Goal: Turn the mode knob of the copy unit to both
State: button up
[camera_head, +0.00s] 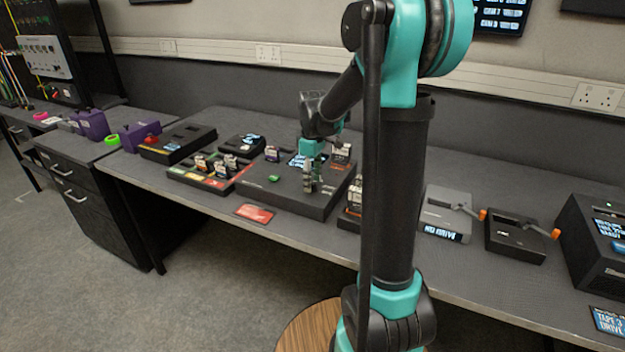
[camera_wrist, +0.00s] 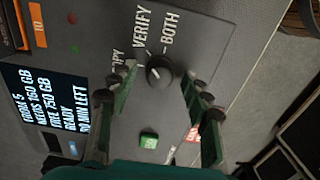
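The copy unit (camera_head: 270,197) is a wide, flat dark box on the bench, with a screen and a green button. In the wrist view its mode knob (camera_wrist: 159,70) is a round black dial with a light mark, by the labels COPY, VERIFY and BOTH; I cannot tell surely which label the mark faces. My gripper (camera_head: 311,188) points down over the unit. In the wrist view its fingers (camera_wrist: 159,78) are apart, one on each side of the knob, with visible gaps. Contact is not seen. In the head view the knob is hidden behind my gripper.
The green button (camera_wrist: 149,140) and the screen (camera_wrist: 45,110) are close to the fingers. A cartridge (camera_head: 342,153) stands up at the unit's back right. A rack of cartridges (camera_head: 207,180) is left of it. A red card (camera_head: 255,213) lies in front.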

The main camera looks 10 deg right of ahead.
grip_shut()
jog(key=m, duration=0.4)
jog(key=shift+m, duration=0.3)
jog(key=m, duration=0.4)
jog(key=shift+m, duration=0.3)
dwell(0.4)
jog(key=shift+o, duration=0.7)
grip_release()
